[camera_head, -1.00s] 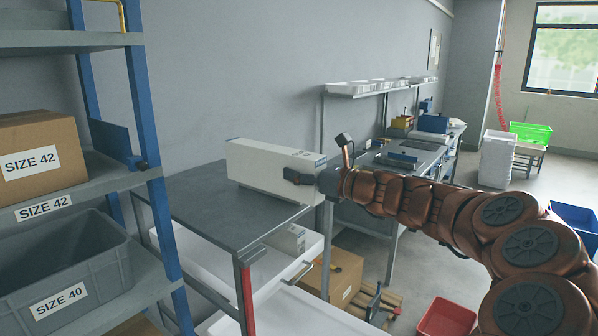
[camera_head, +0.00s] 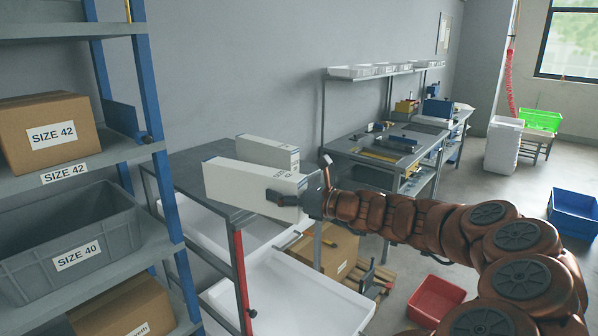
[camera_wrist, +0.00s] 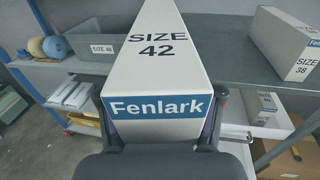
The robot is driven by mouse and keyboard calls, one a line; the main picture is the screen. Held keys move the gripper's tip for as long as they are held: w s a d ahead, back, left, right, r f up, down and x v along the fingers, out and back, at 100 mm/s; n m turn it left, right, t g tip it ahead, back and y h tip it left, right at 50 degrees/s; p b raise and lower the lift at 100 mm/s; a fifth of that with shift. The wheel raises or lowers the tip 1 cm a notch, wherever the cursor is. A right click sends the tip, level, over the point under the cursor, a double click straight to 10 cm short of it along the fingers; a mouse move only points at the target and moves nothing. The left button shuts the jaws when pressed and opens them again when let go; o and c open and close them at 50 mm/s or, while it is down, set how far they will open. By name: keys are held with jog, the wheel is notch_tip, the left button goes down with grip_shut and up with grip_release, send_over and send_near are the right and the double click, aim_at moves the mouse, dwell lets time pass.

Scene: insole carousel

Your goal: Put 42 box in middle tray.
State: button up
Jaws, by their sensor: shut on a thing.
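My gripper (camera_head: 284,198) is shut on a white box (camera_head: 238,183), held near the front edge of the grey table top (camera_head: 192,175). In the wrist view this box (camera_wrist: 155,75) reads "SIZE 42" and "Fenlark", with my gripper's fingers (camera_wrist: 161,118) on its sides. A second white box (camera_head: 270,152) stands behind it on the table; the wrist view shows this box (camera_wrist: 285,45) marked "SIZE 38". Below the top are a white tray (camera_head: 196,228), partly hidden by the held box, and a lower white tray (camera_head: 285,293). The wrist view shows another box (camera_wrist: 264,102) below the top.
A shelf rack stands at left with a carton marked "SIZE 42" (camera_head: 50,132) and a grey bin marked "SIZE 40" (camera_head: 75,245). A red-faced table leg (camera_head: 241,275) is in front. A carton (camera_head: 327,248), a red bin (camera_head: 436,298) and a blue bin (camera_head: 573,213) stand low at right.

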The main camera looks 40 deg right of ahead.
jog(key=w+a+f+n+g+y, duration=0.3)
jog(key=a+f, duration=0.8)
jog(key=w+a+f+n+g+y, duration=0.2)
jog(key=w+a+f+n+y, duration=0.1)
jog(key=a+f, duration=0.8)
jog(key=shift+w+a+f+g+y, duration=0.2)
jog(key=shift+w+f+g+y, duration=0.15)
jog(key=shift+y, duration=0.45)
jog(key=shift+r, duration=0.1)
